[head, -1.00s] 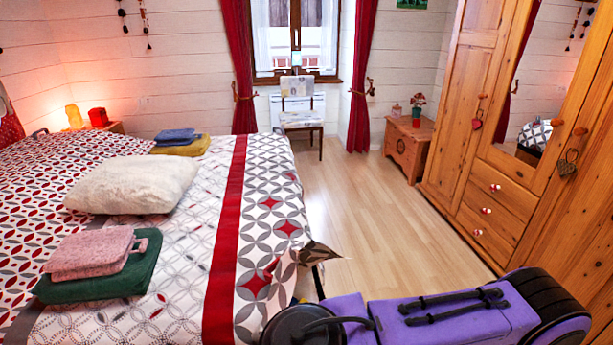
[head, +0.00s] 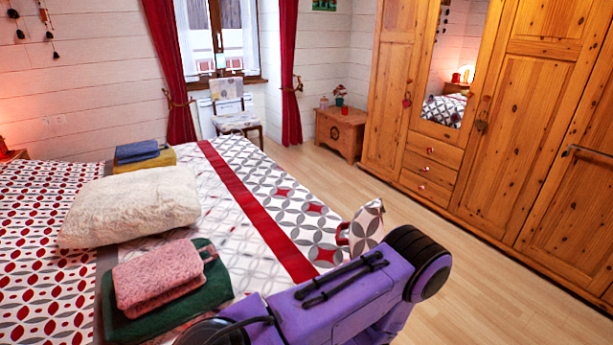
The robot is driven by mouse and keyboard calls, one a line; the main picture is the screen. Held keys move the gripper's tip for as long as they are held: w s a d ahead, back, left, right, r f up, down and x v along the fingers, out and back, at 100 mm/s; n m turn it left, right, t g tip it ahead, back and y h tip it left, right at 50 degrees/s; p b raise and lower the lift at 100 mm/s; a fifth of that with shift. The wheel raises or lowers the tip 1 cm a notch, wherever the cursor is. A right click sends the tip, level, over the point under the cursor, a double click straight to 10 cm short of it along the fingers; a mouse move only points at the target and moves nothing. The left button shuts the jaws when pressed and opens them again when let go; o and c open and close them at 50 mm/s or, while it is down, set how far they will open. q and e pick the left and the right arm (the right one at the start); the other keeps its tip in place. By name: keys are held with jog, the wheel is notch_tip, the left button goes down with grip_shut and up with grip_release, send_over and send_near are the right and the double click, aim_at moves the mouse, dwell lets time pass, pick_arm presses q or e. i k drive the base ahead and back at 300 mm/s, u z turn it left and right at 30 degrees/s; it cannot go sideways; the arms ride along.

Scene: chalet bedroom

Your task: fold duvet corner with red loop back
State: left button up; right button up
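The duvet (head: 215,190) lies on the bed, white with grey circles, red diamonds and a long red band. Its near right corner (head: 367,226) stands up as a patterned flap above the bed's right edge, just behind the black end of my purple arm. A small red patch shows beside the flap; I cannot tell whether it is the red loop. My purple arm crosses the lower middle and hides the bed's near edge. Neither gripper shows, so I cannot see whether one holds the flap.
On the bed lie a cream pillow (head: 130,205), a pink towel (head: 160,275) on a green one (head: 222,283), and a blue folded cloth (head: 137,150) on a yellow one (head: 188,155). A wooden wardrobe (head: 510,140) stands right. Floor (head: 400,215) between is clear.

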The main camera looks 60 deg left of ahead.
aim_at(366, 230)
jog(key=u, duration=1.15)
